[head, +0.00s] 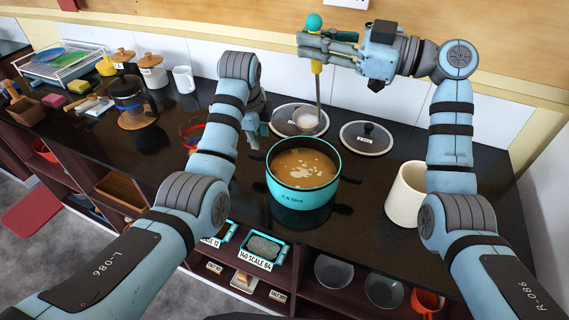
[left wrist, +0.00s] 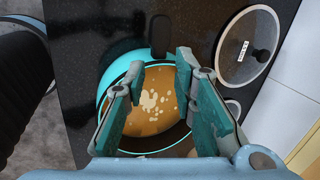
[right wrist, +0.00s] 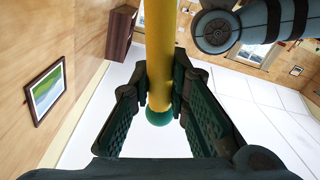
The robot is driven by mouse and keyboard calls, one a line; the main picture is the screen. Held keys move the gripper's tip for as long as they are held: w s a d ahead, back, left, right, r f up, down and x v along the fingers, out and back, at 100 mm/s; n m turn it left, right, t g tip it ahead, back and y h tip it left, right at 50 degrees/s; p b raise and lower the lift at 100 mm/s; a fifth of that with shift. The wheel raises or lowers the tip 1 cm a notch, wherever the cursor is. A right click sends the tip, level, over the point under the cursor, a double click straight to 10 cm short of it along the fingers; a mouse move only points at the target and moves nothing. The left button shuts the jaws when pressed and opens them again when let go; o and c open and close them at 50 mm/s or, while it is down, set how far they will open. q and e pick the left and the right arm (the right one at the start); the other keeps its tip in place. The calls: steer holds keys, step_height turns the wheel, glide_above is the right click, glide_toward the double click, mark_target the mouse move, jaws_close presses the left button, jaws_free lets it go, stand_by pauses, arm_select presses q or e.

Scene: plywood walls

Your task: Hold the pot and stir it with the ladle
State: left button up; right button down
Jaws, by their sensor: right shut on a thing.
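The teal pot (head: 301,190) stands on the dark counter, filled with brown soup with pale bits; it also shows in the left wrist view (left wrist: 123,68). My left gripper (head: 258,133) is just behind and left of the pot, pointing down. In the left wrist view its fingers (left wrist: 158,88) are apart with the pot and soup below them and nothing clearly between them. My right gripper (head: 316,48) is shut on the yellow handle of the ladle (head: 317,84), near its teal ball end. The ladle hangs upright behind the pot, its bowl (head: 306,121) in front of a lid.
Two glass lids (head: 367,140) lie behind the pot. A cream crock (head: 404,195) stands right of it, near my right arm. A coffee press (head: 131,100), jars and a dish rack (head: 60,60) are at the left. Shelves with scales (head: 263,250) and bowls lie below the front edge.

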mark_target(285, 194)
arm_select(q)
steer(key=s+d+m+g, duration=0.1)
steer(key=s+d, duration=0.1)
steer(key=s+d+f+m+g, duration=0.1)
steer(key=s+d, duration=0.2)
steer(key=s+d+m+g, duration=0.1)
steer(key=s+d+m, duration=0.1)
steer(key=shift+s+d+f, duration=0.25)
steer(key=shift+s+f, duration=0.05)
steer(key=shift+s, duration=0.1)
arm_select(e)
steer(key=shift+s+r, duration=0.15)
steer(key=shift+s, duration=0.05)
arm_select(q)
step_height(285, 194, down, 12)
steer(key=shift+d+f, duration=0.1)
arm_select(e)
steer(key=shift+a, duration=0.15)
steer(key=shift+w, duration=0.1)
arm_select(q)
steer(key=shift+w, duration=0.1)
jaws_close()
